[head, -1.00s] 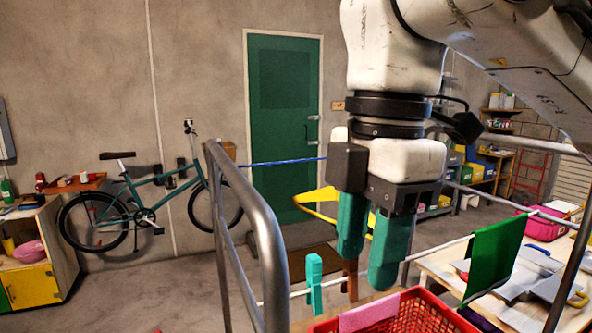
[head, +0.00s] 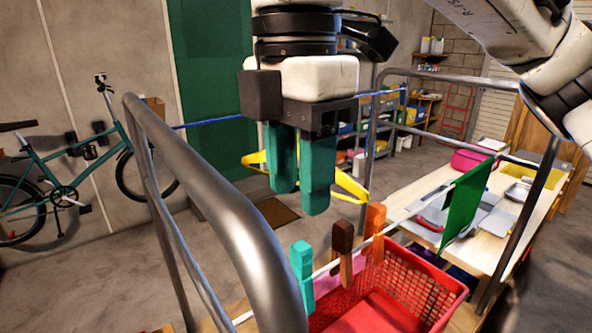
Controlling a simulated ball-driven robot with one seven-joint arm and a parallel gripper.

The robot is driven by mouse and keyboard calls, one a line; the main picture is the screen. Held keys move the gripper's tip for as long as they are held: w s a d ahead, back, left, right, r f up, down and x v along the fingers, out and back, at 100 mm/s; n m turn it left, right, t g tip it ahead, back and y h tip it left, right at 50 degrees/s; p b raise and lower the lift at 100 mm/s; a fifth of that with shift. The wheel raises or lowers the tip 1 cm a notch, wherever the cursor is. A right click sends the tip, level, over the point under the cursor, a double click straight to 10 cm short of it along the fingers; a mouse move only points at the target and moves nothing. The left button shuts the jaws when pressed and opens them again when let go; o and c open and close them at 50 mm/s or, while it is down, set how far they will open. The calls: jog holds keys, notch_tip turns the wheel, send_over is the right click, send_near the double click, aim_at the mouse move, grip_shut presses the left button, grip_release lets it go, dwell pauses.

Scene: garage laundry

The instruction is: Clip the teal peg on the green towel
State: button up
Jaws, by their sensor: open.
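The teal peg (head: 302,273) is clipped upright on the white line at the left end of a short row of pegs. The green towel (head: 464,208) hangs over the same line farther right. My gripper (head: 299,201) has teal fingers that point down and stand apart with nothing between them. In the picture it is above the teal peg and left of the towel; its exact distance from the peg is hard to tell.
A brown peg (head: 342,250) and an orange peg (head: 374,230) sit on the line beside the teal one. A red basket (head: 435,290) stands below. A grey metal rail (head: 215,200) runs close on the left. A wooden table (head: 400,190) with trays is at right.

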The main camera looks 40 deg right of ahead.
aim_at(301, 245)
notch_tip(301, 245, down, 4)
jog(key=b, duration=0.4)
jog(key=shift+s+f, duration=0.1)
jog(key=shift+f, duration=0.15)
jog(key=shift+s+f+b, duration=0.15)
jog(key=shift+f+b, duration=1.1)
jog(key=shift+f, duration=1.15)
grip_shut()
jog(key=shift+r+p, duration=2.8)
jog(key=shift+p, duration=0.1)
jog(key=shift+f, duration=0.1)
